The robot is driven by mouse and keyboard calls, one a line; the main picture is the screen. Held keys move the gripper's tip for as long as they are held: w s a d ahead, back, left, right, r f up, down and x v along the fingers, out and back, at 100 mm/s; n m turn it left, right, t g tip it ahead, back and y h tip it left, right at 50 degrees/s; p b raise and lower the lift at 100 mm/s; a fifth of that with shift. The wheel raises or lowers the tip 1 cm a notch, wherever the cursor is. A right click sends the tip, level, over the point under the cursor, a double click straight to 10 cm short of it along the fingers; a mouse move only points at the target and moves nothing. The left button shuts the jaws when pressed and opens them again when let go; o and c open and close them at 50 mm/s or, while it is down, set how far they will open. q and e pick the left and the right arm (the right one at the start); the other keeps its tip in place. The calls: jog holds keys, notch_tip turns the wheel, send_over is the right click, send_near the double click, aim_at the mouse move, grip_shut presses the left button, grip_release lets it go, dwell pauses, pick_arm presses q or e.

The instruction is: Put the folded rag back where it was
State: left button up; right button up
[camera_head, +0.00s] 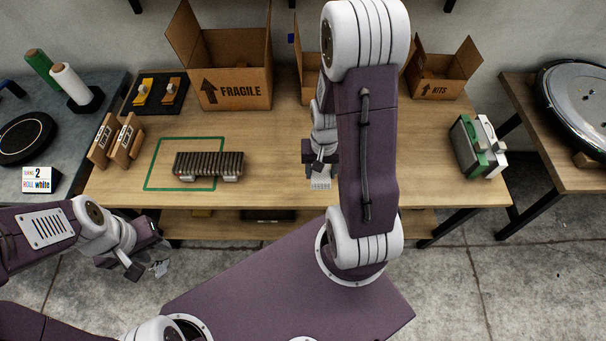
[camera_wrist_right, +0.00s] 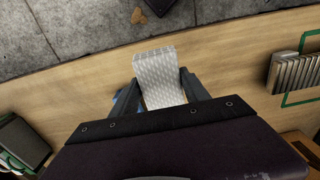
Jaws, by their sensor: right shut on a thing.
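The folded rag is a white, finely textured piece that shows between the two dark fingers of my right gripper (camera_wrist_right: 160,90) in the right wrist view (camera_wrist_right: 160,75). In the head view only a small pale part of the rag (camera_head: 321,184) shows below the right gripper (camera_head: 321,168), near the front edge of the wooden table (camera_head: 270,130). The right gripper is shut on the rag. Whether the rag touches the tabletop I cannot tell. My left gripper (camera_head: 147,258) is in front of the table, over the floor, with its fingers apart and apparently empty.
A dark ribbed block (camera_head: 208,164) lies partly over a green outline (camera_head: 150,178). A FRAGILE box (camera_head: 232,85) and a KITS box (camera_head: 440,80) stand behind. Green and white cases (camera_head: 478,148) are at right, wooden holders (camera_head: 115,140) at left. My right arm hides the table's middle.

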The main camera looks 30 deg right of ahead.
send_over(294, 172)
notch_tip(294, 172, down, 7)
jog(key=shift+f, duration=2)
jog(key=shift+f, duration=0.15)
jog(key=o, duration=1.4)
notch_tip(294, 172, up, 12)
jog(key=s+a+r+n, duration=0.2)
jog(key=s, duration=0.2)
jog(key=s+a+r+n, duration=0.2)
jog(key=s+a+r, duration=0.1)
jog(key=s, duration=0.1)
jog(key=s+a+r+n+t, duration=0.1)
jog(key=s+a+r+n, duration=0.1)
jog(key=s+r, duration=0.1)
jog(key=shift+s+a, duration=0.2)
jog(key=shift+s, duration=0.6)
